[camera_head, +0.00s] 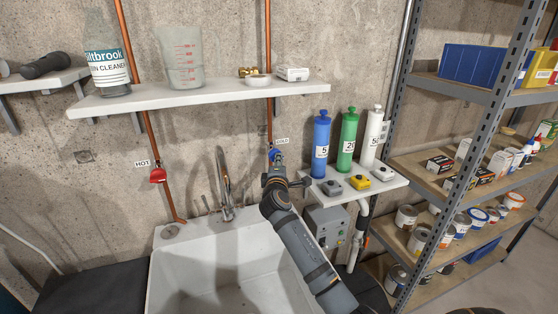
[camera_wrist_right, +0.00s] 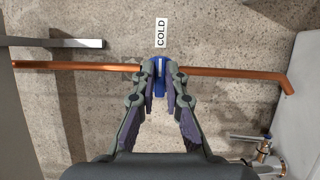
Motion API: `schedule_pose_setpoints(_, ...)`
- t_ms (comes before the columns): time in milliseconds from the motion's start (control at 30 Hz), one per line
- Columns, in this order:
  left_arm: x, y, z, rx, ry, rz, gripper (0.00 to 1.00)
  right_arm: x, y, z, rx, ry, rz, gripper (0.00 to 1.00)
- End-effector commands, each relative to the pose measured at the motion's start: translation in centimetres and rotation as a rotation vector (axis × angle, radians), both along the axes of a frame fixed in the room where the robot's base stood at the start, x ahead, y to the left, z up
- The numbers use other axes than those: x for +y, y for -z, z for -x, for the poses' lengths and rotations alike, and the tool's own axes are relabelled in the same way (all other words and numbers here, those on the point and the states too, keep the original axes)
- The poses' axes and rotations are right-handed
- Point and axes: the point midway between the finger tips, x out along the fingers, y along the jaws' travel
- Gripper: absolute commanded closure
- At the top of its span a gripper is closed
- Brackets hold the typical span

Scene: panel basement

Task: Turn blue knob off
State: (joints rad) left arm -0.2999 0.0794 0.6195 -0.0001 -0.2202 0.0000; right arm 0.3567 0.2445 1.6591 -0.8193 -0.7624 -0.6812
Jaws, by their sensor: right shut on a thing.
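The blue knob (camera_head: 275,154) is on the right copper pipe above the sink, below a COLD label (camera_head: 281,141). My right gripper (camera_head: 275,166) reaches up to it from below and covers part of it. In the right wrist view the blue knob (camera_wrist_right: 160,66) sits between the fingertips of my right gripper (camera_wrist_right: 160,72), which are shut on it. The COLD label (camera_wrist_right: 161,33) is beside the knob in that view. The fingers hide the knob's sides. My left gripper is not in view.
A white sink (camera_head: 160,262) with a tap (camera_head: 224,185) is below. A red HOT knob (camera_head: 158,175) is on the left pipe. A shelf (camera_head: 200,96) with a jug runs above. Right of my gripper, a small shelf (camera_head: 330,197) holds several bottles.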

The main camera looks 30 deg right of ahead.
Motion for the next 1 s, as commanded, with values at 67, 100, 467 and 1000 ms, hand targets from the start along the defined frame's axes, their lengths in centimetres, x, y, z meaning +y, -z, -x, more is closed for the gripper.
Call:
schedule_pose_setpoints(67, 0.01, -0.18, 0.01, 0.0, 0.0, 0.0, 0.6, 0.02, -0.01, 0.0, -0.003, 0.0, -0.02, 1.0)
schedule_pose_setpoints(100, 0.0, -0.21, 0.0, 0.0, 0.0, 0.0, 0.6, 0.02, 0.01, -0.01, -0.005, -0.001, -0.027, 1.0)
schedule_pose_setpoints(467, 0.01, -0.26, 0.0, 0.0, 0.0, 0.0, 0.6, 0.01, 0.07, -0.01, -0.011, -0.001, -0.048, 1.0)
schedule_pose_setpoints(1000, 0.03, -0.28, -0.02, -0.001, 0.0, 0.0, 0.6, 0.0, 0.01, 0.0, -0.011, 0.0, -0.045, 0.66)
